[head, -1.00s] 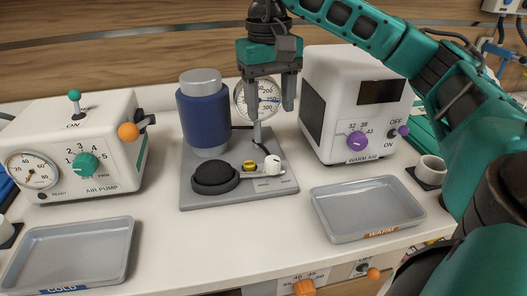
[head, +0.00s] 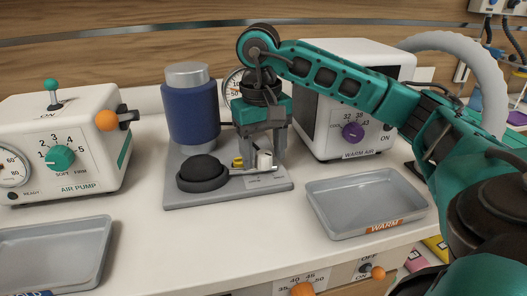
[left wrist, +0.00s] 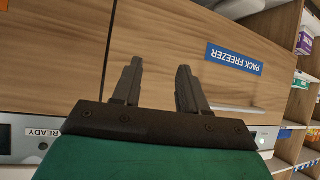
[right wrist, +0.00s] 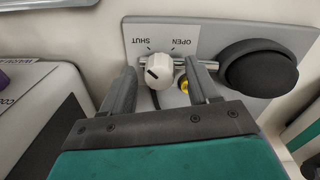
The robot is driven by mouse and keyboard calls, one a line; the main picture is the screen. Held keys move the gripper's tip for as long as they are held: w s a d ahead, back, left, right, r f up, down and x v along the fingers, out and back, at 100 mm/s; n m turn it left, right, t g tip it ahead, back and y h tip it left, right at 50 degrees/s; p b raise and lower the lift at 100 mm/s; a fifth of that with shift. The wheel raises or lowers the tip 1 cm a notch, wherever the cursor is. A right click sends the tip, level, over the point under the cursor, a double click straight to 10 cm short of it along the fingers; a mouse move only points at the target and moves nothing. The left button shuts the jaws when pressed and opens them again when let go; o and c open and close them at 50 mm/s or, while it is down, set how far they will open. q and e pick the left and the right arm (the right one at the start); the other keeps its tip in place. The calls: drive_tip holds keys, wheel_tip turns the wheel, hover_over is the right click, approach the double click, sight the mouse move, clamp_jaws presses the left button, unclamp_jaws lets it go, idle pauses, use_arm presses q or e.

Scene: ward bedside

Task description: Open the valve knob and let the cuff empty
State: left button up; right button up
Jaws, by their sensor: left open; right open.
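The white valve knob (head: 264,160) is on a grey base plate (head: 225,194). In the right wrist view the knob (right wrist: 158,71) has a dark mark on its face, beside the OPEN and SHUT labels. My right gripper (head: 262,158) is open and points down, with one finger on each side of the knob; contact is not clear. The blue cuff (head: 190,115) wraps an upright grey cylinder behind. A black bulb (head: 203,173) lies in front. The pressure gauge (head: 232,86) is mostly hidden by my right gripper. My left gripper (left wrist: 157,88) is open and empty, facing wooden panels.
A yellow part (head: 237,162) sits close beside the knob. The air pump (head: 75,150) stands left and the warm air box (head: 322,125) right. The WARM tray (head: 365,202) and another grey tray (head: 55,250) lie in front, with bare counter between them.

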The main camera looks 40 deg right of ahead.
drive_tip(key=shift+c, duration=0.2)
drive_tip(key=c, duration=1)
